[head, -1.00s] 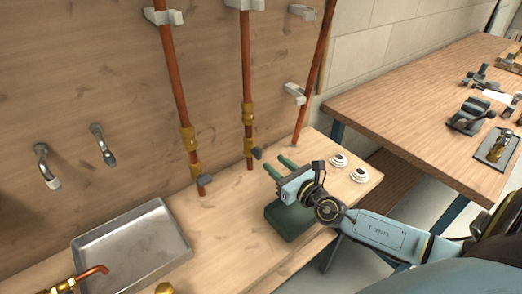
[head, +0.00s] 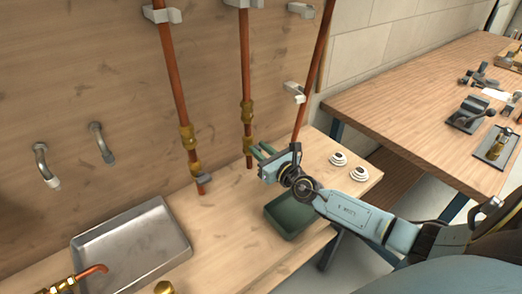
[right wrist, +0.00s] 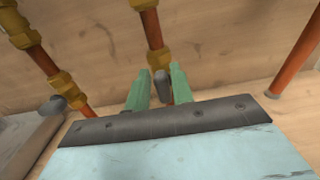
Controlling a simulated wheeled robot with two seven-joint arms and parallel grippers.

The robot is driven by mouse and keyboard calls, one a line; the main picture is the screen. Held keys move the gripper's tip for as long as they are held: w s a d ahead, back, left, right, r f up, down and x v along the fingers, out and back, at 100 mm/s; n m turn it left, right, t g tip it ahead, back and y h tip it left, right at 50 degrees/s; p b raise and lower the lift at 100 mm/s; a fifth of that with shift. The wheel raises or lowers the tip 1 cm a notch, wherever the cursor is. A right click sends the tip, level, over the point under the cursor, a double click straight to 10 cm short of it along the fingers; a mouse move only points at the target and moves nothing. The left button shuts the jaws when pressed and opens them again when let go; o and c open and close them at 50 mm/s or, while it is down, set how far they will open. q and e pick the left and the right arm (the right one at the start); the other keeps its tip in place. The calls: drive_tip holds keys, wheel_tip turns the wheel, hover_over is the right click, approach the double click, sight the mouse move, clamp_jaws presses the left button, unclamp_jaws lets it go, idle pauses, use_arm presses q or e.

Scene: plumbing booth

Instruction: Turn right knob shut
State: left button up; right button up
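The right knob (right wrist: 161,86) is a small grey handle on the brass valve (head: 248,115) of the middle copper pipe. In the right wrist view it stands between the two green fingers of my right gripper (right wrist: 159,80), with a narrow gap on each side. The gripper is open around the knob. In the head view my right gripper (head: 262,151) reaches in at the valve, and its fingers hide the knob. The left knob (head: 204,178) is grey and sits on the left pipe's brass valve (head: 189,145); it also shows in the right wrist view (right wrist: 56,105). My left gripper is not in view.
A green bin (head: 290,217) stands on the bench below my right gripper. Two white round pieces (head: 348,166) lie to its right. A metal tray (head: 132,249) is at the left. A third copper pipe (head: 314,75) runs down at the right.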

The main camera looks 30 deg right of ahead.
clamp_jaws()
